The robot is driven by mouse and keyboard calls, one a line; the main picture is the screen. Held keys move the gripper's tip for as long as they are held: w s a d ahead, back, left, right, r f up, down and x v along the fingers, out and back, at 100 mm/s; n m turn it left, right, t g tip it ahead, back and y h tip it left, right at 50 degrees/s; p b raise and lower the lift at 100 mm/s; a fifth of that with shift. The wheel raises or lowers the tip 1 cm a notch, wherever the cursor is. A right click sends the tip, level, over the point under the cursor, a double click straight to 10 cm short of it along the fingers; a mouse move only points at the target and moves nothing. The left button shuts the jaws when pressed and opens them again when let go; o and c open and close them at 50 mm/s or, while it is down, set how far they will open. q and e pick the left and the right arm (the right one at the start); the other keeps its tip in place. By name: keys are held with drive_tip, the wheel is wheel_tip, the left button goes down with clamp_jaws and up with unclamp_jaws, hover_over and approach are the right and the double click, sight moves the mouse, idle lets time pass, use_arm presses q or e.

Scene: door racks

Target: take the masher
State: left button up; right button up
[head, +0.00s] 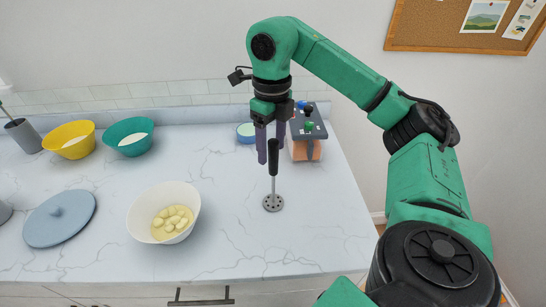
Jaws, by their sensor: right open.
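The masher (273,181) stands upright on the counter, with a black handle on top and a round perforated metal plate at its foot. My right gripper (270,156) points down over it with the fingers open. The handle's top appears between or just in front of the two fingertips; I cannot tell the exact depth. A white bowl (139,220) with several pale, potato-like pieces (171,222) is to the left of the masher. My left gripper is not in view.
A blue-grey lid (58,218) lies at the left. A yellow bowl (70,140), a teal bowl (128,138) and a grey utensil holder (23,136) stand at the back left. A small blue-rimmed bowl (246,133) and a dark-topped box (307,130) are behind my right gripper. The counter (330,225) around the masher is clear.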

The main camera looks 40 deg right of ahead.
sight(272, 158)
wheel_tip(272, 158, down, 3)
drive_tip(key=shift+d+p, duration=0.15)
drive_tip(key=shift+p, duration=0.75)
drive_tip(key=shift+s+f, duration=0.15)
drive_tip(key=shift+f, duration=0.15)
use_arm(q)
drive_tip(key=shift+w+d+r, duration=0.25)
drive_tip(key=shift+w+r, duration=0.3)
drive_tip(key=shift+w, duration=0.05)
use_arm(e)
clamp_jaws()
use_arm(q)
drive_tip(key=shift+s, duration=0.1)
